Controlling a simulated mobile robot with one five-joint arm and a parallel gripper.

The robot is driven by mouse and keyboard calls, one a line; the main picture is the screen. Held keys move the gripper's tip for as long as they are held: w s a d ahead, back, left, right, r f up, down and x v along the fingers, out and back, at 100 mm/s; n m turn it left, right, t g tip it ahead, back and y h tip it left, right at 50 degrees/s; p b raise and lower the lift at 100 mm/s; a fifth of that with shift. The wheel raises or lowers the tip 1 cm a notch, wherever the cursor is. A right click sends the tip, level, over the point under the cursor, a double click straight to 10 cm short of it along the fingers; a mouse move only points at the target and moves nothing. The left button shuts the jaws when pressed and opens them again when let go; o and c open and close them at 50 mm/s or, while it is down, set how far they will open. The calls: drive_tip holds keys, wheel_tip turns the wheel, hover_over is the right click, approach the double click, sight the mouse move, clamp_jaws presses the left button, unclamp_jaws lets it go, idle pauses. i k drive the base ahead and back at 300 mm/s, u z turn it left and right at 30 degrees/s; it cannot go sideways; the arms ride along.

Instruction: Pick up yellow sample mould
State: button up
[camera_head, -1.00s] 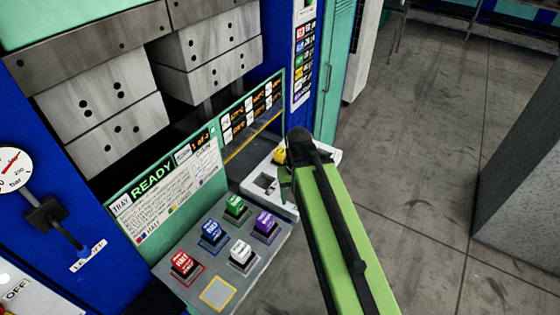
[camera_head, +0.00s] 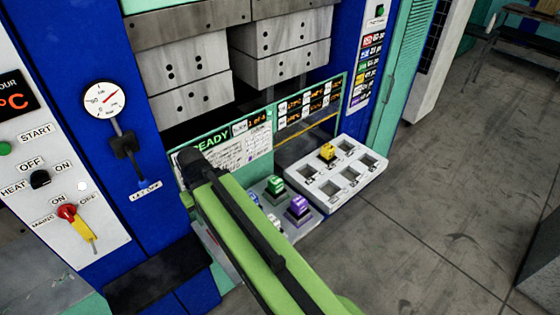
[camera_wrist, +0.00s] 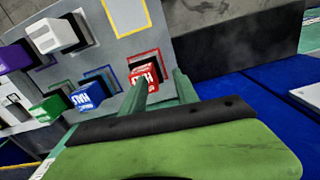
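The yellow sample mould (camera_head: 327,152) sits in a back pocket of the white tray (camera_head: 322,203), right of my arm in the head view. It is outside the wrist view. My gripper (camera_wrist: 161,78) is open, with an empty gap between its two green fingers. It is over the grey mould panel, well left of the yellow mould. A red mould (camera_wrist: 143,76) stands just beyond the left finger, which partly covers it. I cannot tell whether they touch. In the head view my arm hides the fingers and part of the panel.
Green (camera_head: 275,187), purple (camera_head: 299,208), blue (camera_wrist: 88,95) and white (camera_wrist: 53,35) moulds stand on the grey panel (camera_wrist: 170,22). A yellow-outlined square (camera_wrist: 125,14) there is empty. The press blocks (camera_head: 185,60) rise behind. Open floor (camera_head: 430,210) lies to the right.

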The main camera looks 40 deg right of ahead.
sight(327, 156)
drive_tip(key=u, duration=1.85)
drive_tip(key=k, duration=1.8)
drive_tip(key=z, duration=1.1)
drive_tip(key=i, duration=1.55)
drive_tip(key=u, duration=0.05)
